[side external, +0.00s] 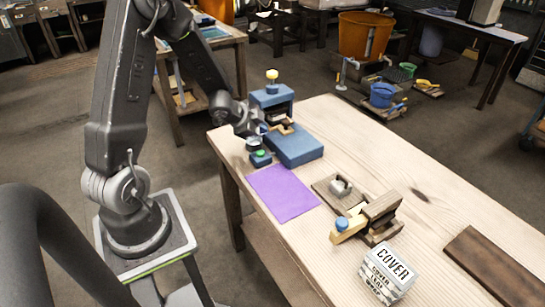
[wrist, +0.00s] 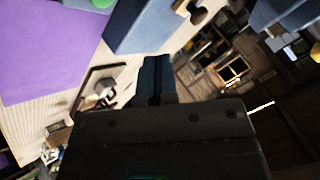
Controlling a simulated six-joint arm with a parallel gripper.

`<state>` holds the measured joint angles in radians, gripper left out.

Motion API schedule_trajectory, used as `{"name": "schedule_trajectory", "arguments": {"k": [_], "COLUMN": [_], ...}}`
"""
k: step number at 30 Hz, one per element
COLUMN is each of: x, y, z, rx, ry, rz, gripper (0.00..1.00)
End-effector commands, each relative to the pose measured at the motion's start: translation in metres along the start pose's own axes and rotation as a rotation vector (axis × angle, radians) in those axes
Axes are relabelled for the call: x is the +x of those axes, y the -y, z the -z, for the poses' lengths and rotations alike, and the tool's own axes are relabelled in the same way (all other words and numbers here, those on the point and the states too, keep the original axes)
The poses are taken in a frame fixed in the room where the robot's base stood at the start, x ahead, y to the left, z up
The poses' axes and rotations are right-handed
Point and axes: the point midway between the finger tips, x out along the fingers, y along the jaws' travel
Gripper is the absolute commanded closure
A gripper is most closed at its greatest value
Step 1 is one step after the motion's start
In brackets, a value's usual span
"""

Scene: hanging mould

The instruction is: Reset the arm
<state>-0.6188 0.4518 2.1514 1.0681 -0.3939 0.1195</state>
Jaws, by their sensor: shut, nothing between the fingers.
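My arm reaches over the far left end of the wooden table (side external: 392,155). My gripper (side external: 264,128) is beside the blue blocks there. In the wrist view its fingers (wrist: 155,75) are together with nothing between them. A small wooden piece (side external: 284,126) sits by the blue box, partly hidden by the gripper. Whether the gripper touches any of these I cannot tell.
A purple sheet (side external: 283,192) lies on the table's near left side. A wooden fixture with a blue knob (side external: 365,217), a stack marked COVER (side external: 388,272) and a dark board (side external: 492,265) are further right. The table's far right part is clear.

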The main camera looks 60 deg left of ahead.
Motion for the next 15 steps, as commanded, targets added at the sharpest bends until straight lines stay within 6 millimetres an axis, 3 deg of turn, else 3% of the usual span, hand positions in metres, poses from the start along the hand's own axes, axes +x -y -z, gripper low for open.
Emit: {"name": "schedule_trajectory", "arguments": {"k": [5, 8, 11, 15], "x": [-0.039, -0.074, -0.112, -0.166], "y": [0.015, 0.013, 0.002, -0.028], "z": [0.042, 0.070, 0.093, 0.118], "rx": [-0.064, -0.149, -0.249, -0.398], "ry": [0.077, 0.129, 0.170, 0.204], "rz": [0.097, 0.147, 0.168, 0.143], "gripper": [1.00, 1.00, 1.00, 1.00]}}
